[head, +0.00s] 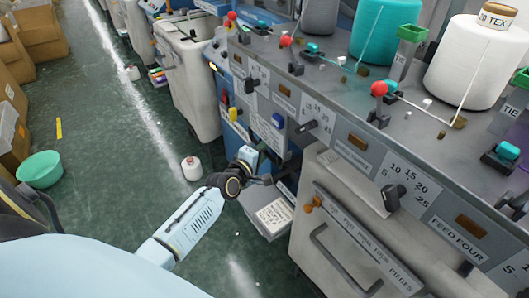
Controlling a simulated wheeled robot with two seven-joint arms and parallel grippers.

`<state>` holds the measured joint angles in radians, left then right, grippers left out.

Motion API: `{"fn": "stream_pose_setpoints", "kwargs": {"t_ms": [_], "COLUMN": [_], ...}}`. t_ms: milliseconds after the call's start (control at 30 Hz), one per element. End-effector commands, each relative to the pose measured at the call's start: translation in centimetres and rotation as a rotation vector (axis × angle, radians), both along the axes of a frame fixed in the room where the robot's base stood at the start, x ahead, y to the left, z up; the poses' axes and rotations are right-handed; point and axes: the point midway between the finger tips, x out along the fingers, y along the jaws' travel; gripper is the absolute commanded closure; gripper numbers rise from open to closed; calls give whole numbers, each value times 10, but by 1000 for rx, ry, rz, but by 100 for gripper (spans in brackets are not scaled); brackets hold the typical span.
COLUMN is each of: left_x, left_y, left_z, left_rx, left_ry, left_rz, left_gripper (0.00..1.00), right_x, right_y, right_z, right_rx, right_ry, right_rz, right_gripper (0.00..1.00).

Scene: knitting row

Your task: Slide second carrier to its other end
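Several carriers with red ball knobs stand in a row along the grey machine top: one far back (232,15), one in the middle (285,41) and a near one (379,88). I cannot tell for certain which counts as the second. My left arm reaches in from the lower left. My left gripper (266,180) is dark and small, beside the machine front and below the row of carriers, apart from all the red knobs. Its fingers are too unclear to show whether they are open. My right gripper is not in view.
Large yarn cones, one teal (386,30) and one white (478,62), stand on the machine top. Black levers (393,197) with number scales stick out from its front. A handled grey panel (345,262) is below. A small white cone (192,168) and a green basin (40,169) stand on the floor.

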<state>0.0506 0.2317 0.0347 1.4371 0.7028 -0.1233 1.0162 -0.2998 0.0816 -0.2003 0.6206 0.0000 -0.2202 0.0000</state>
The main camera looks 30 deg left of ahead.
Motion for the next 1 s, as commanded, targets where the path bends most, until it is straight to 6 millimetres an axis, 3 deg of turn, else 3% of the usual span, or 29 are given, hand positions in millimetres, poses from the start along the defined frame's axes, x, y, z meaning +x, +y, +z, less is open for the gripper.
{"fn": "stream_pose_setpoints", "kwargs": {"t_ms": [367, 667, 1000], "left_x": [6, 6, 7], "left_y": [0, 0, -1], "left_z": [-1, -1, 1], "left_rx": [1, 1, 1], "left_ry": [0, 0, -1], "left_rz": [0, 0, -1], "left_gripper": [64, 100, 100], "right_x": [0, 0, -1], "right_y": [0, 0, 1], "right_z": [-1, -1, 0], "right_rx": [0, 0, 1], "right_ry": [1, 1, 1], "right_rz": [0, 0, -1], "right_gripper": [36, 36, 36]}}
